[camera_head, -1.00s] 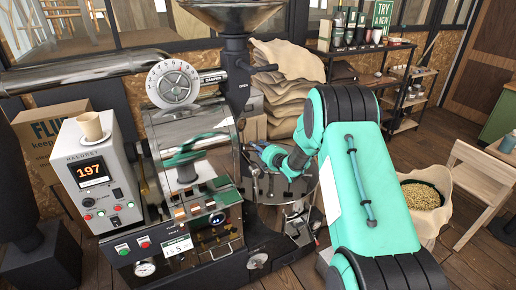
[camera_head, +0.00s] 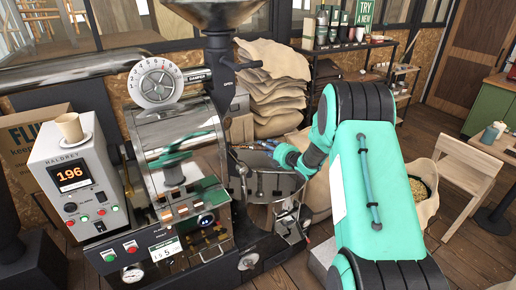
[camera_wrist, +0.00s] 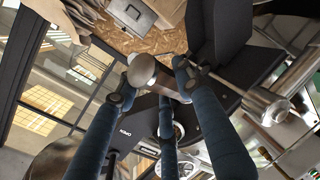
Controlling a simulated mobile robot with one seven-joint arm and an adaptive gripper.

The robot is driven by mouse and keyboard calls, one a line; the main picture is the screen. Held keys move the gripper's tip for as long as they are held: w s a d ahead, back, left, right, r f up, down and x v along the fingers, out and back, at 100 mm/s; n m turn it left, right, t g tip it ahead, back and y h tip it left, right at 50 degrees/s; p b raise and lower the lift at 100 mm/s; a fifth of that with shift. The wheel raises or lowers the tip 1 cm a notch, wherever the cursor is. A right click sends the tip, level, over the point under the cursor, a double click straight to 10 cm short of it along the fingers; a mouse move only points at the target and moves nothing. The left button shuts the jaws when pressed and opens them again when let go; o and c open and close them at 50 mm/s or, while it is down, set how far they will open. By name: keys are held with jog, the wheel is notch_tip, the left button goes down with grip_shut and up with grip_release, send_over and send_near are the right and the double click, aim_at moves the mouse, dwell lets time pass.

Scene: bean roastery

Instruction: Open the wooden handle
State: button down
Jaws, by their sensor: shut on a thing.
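The wooden handle (camera_wrist: 142,70) is a tan, rounded knob near the middle of the wrist view. My gripper (camera_wrist: 152,82) has its dark blue fingers closed around it, with fingertips on both sides. Part of the handle is hidden behind the fingers. In the head view my gripper (camera_head: 243,149) reaches left to the roaster's front, just below the hopper column. The handle is too small and covered to make out there. The steel and black roaster (camera_head: 180,150) stands left of my gripper.
A round cooling tray (camera_head: 268,185) lies just below my gripper. Stacked sacks (camera_head: 272,85) and a shelf (camera_head: 350,75) are behind. A chair (camera_head: 468,165) stands at right, with open floor near it.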

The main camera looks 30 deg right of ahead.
jog(key=shift+s+f, duration=0.1)
jog(key=shift+f, duration=0.05)
jog(key=c, duration=1.1)
grip_release()
jog(key=shift+s+d, duration=0.1)
jog(key=shift+v, duration=5.9)
